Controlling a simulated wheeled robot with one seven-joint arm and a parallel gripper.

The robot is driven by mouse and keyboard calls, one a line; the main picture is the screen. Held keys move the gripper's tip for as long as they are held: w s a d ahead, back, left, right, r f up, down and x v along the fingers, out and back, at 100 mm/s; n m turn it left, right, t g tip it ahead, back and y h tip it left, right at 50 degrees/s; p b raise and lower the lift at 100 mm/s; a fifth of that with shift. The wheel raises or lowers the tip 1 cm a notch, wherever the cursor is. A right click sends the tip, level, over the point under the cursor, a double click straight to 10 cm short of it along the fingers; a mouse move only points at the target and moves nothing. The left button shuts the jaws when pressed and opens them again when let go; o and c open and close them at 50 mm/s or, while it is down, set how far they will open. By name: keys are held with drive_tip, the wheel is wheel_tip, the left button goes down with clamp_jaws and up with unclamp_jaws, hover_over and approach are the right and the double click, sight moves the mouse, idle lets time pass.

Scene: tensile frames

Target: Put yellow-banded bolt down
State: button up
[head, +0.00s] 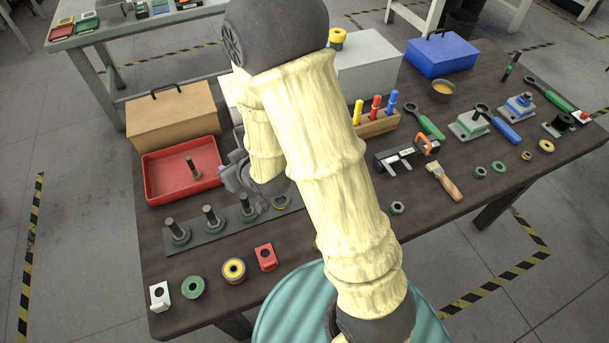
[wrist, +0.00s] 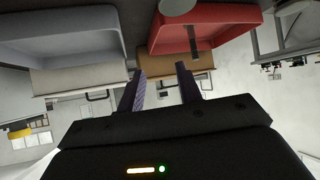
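My gripper (wrist: 160,80) shows in the wrist view with its two dark fingers apart and nothing visible between them. In the head view my gripper (head: 232,180) is partly hidden by my arm, at the right edge of the red tray (head: 160,191). One bolt (head: 194,170) stands upright in that tray; I cannot make out a yellow band on it. The tray also shows in the wrist view (wrist: 225,38), beyond the fingertips. Three bolts stand on a dark strip (head: 203,247). A yellowish ring (head: 280,203) shows at the strip's right end, partly hidden by my arm.
A tan toolbox (head: 172,115) stands behind the tray. Tools and a blue toolbox (head: 442,55) occupy the right side.

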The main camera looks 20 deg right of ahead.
drive_tip(key=s+d+r+m+g+h, duration=0.2)
drive_tip(key=s+d+r+g, duration=0.1)
drive_tip(key=s+d, duration=0.4)
drive_tip(key=s+d+r+m+g+h, duration=0.2)
drive_tip(key=s+d+r+g, duration=0.1)
drive_tip(key=s+d, duration=0.3)
drive_tip(key=shift+s+d+m+g, duration=0.3)
drive_tip(key=shift+s+d+g, duration=0.1)
drive_tip(key=shift+d+g, duration=0.3)
